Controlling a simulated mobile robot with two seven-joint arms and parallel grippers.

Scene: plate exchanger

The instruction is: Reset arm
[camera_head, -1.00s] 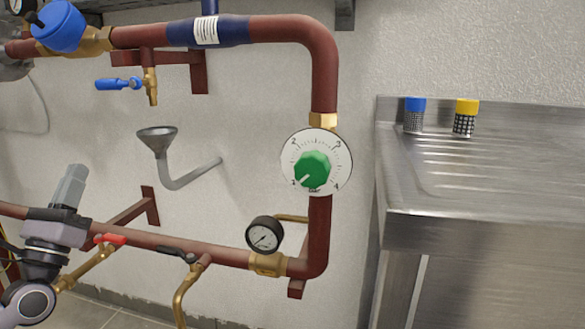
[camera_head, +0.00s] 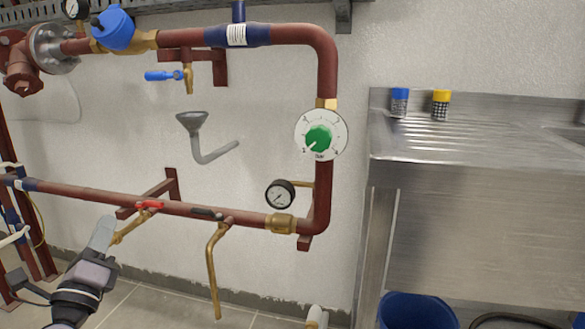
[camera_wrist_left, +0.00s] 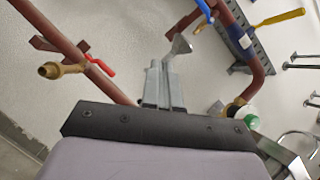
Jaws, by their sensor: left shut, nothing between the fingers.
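My left gripper (camera_head: 104,232) is shut and empty at the lower left of the head view. Its grey fingers point up, just left of the red-handled brass valve (camera_head: 130,220) and in front of the lower brown pipe (camera_head: 85,193). I cannot tell whether it touches either. In the left wrist view the shut fingers (camera_wrist_left: 160,84) point up the picture, with the funnel (camera_wrist_left: 181,46) beyond their tips and the red-handled valve (camera_wrist_left: 101,67) to their left. My right gripper is not in view.
The pipe loop carries a green knob dial (camera_head: 320,137), a pressure gauge (camera_head: 280,195) and a blue-handled tap (camera_head: 166,76). A steel sink counter (camera_head: 440,150) stands at right, with a blue bucket (camera_head: 415,312) below. The tiled floor (camera_head: 150,305) is clear at the front.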

